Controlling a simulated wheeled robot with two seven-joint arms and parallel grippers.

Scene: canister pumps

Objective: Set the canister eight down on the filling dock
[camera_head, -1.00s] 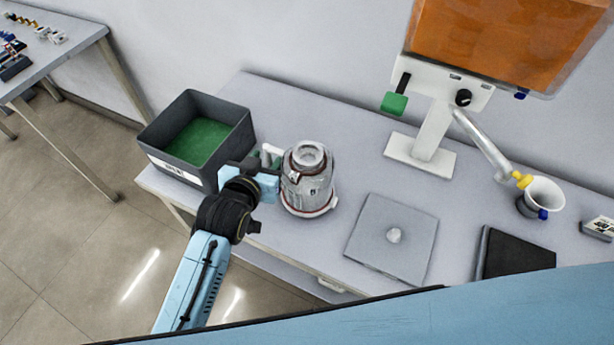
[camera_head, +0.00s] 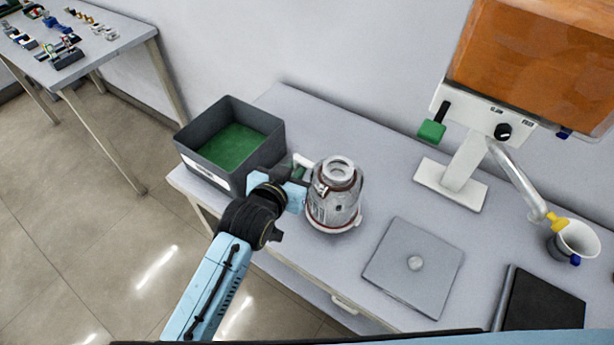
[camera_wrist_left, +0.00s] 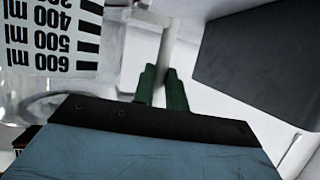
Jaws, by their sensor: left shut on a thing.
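A clear canister (camera_head: 335,205) with a grey top and a reddish ring stands upright over the grey table, between the dark bin and the flat grey plate. Whether its base touches the table I cannot tell. My left gripper (camera_head: 297,176) is shut on its white handle, at the canister's left side. In the left wrist view the green fingertips (camera_wrist_left: 163,88) close on the handle (camera_wrist_left: 165,48), and the canister's ml scale (camera_wrist_left: 55,40) shows upside down. No number eight is readable. No label marks the filling dock; a square grey plate (camera_head: 390,284) with a pale knob lies to the right.
A dark bin (camera_head: 205,173) with a green floor stands left of the gripper. A white stand (camera_head: 462,170) carries an orange tank (camera_head: 535,55) and a spout above a funnel cup (camera_head: 577,240). A black pad (camera_head: 540,300) lies at the right. Another table (camera_head: 110,48) holds small parts.

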